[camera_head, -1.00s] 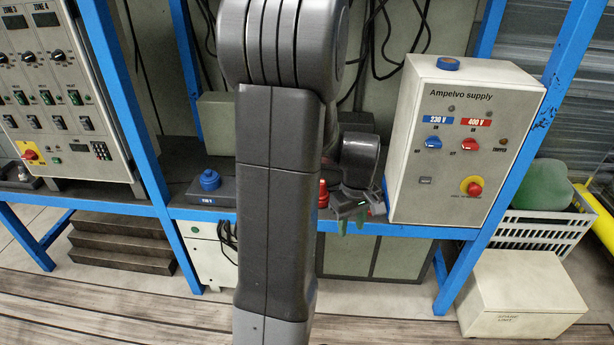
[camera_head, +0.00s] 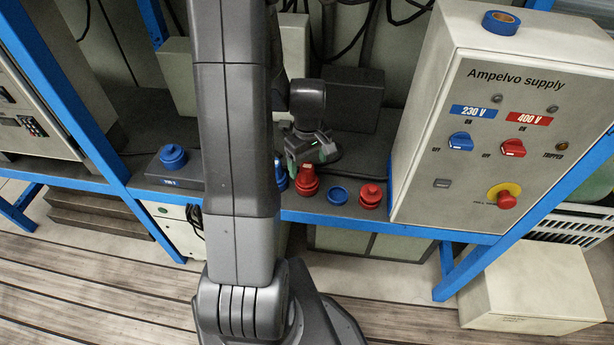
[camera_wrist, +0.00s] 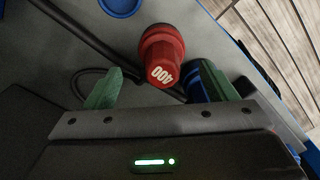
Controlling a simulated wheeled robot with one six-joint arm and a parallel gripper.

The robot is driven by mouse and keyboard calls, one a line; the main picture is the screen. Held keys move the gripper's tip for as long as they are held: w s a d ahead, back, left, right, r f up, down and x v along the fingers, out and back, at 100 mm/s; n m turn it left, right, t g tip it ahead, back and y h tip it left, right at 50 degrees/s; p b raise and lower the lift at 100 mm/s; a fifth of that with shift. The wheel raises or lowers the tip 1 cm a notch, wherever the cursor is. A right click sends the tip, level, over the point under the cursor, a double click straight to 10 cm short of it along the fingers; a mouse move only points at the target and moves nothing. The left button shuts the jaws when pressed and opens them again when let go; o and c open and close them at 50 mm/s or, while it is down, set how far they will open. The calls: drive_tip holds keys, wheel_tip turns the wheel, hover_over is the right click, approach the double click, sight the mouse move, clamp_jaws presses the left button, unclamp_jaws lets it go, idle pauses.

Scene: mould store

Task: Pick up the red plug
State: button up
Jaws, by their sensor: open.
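The red plug (camera_head: 307,182) stands on the bench shelf just below my gripper (camera_head: 308,160). In the wrist view the red plug (camera_wrist: 162,58) shows a white "400" on its end. It lies between the lines of the two green fingers of my gripper (camera_wrist: 162,82), with space on both sides. The fingers are apart and hold nothing. A blue plug (camera_wrist: 199,84) is close beside the right finger and partly hidden by it. In the head view my arm hides part of this blue plug (camera_head: 281,178).
A flat blue round piece (camera_head: 337,196) and another red piece (camera_head: 371,196) stand to the right, before the Ampelvo supply box (camera_head: 480,120). A blue-topped dark box (camera_head: 172,172) is at left. A black cable (camera_wrist: 75,45) crosses the bench by the plug.

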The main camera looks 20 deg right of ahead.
wheel_tip(320, 180, down, 5)
drive_tip(key=shift+w+a+r+b, duration=0.1)
drive_tip(key=shift+w+a+b, duration=0.05)
drive_tip(key=shift+b, duration=0.15)
